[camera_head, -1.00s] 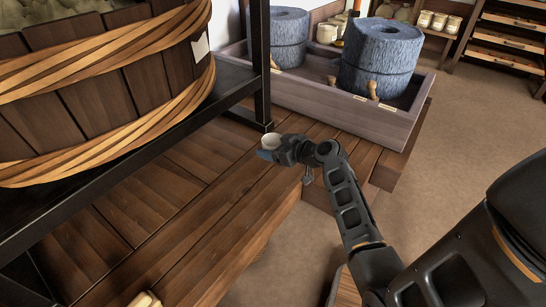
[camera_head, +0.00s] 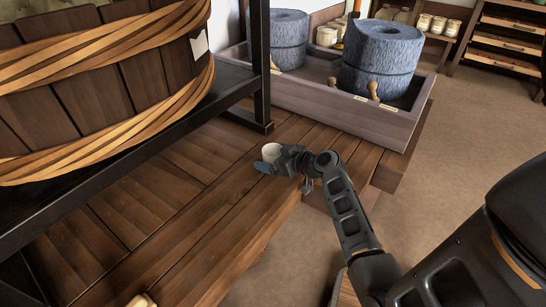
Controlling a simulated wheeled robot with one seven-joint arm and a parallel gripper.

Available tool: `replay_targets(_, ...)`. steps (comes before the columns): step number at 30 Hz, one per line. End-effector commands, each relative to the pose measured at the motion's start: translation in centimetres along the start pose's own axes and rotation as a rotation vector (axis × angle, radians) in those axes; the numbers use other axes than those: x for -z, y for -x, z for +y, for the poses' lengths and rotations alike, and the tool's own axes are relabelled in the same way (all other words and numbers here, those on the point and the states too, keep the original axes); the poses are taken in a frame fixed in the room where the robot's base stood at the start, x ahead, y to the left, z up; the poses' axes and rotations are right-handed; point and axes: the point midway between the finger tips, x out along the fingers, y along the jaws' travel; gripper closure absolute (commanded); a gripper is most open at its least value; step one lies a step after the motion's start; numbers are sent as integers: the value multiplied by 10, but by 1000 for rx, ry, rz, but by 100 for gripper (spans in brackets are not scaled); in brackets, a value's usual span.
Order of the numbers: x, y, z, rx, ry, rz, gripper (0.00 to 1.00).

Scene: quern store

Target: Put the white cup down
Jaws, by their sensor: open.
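The white cup (camera_head: 270,151) stands small and upright on the wooden platform (camera_head: 215,182), near the foot of the black metal frame. My gripper (camera_head: 268,161) is at the near right side of the cup, its jaws open. A dark finger shows low in front of the cup and hides part of its lower body. I cannot tell whether a finger still touches the cup.
The black frame (camera_head: 262,105) holds a large wooden tub (camera_head: 110,85) at the left. A wooden trough (camera_head: 385,124) with two blue-grey stone querns (camera_head: 381,58) lies behind. Bare platform boards stretch toward the front left; open floor (camera_head: 470,150) is at the right.

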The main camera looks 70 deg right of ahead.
Motion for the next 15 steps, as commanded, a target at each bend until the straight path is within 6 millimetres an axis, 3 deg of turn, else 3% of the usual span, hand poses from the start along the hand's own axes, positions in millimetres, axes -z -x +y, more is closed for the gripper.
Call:
replay_targets(8, 4, 2, 0, 0, 0, 0, 3)
replay_targets(15, 4, 41, 0, -1, -1, -1, 3)
